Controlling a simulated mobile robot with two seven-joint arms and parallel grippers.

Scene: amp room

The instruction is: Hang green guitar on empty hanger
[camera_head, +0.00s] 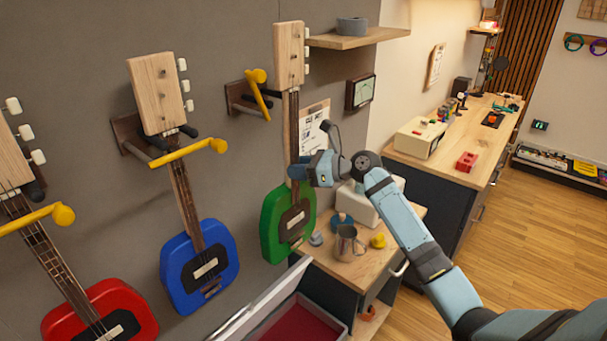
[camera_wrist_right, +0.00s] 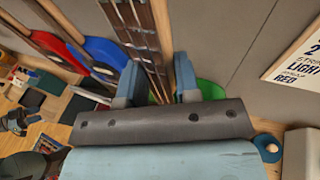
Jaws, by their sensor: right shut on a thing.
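The green guitar (camera_head: 270,232) is upright near the wall, its wooden headstock (camera_head: 289,55) at the top. My right gripper (camera_head: 300,171) is shut on its neck, just above the green body. The right wrist view shows the neck (camera_wrist_right: 143,35) between the two fingers of the gripper (camera_wrist_right: 158,80). The empty hanger (camera_head: 240,98), with a yellow bar (camera_head: 257,90), is on the wall just left of the guitar's neck; the guitar looks apart from it. My left gripper is not in view.
The blue guitar (camera_head: 198,285) and red guitar (camera_head: 82,320) hang at left on hangers with yellow bars. A shelf (camera_head: 345,42) juts out right of the headstock. Below are a cabinet with a metal pitcher (camera_head: 346,244) and an open case (camera_head: 300,327). Floor is free at right.

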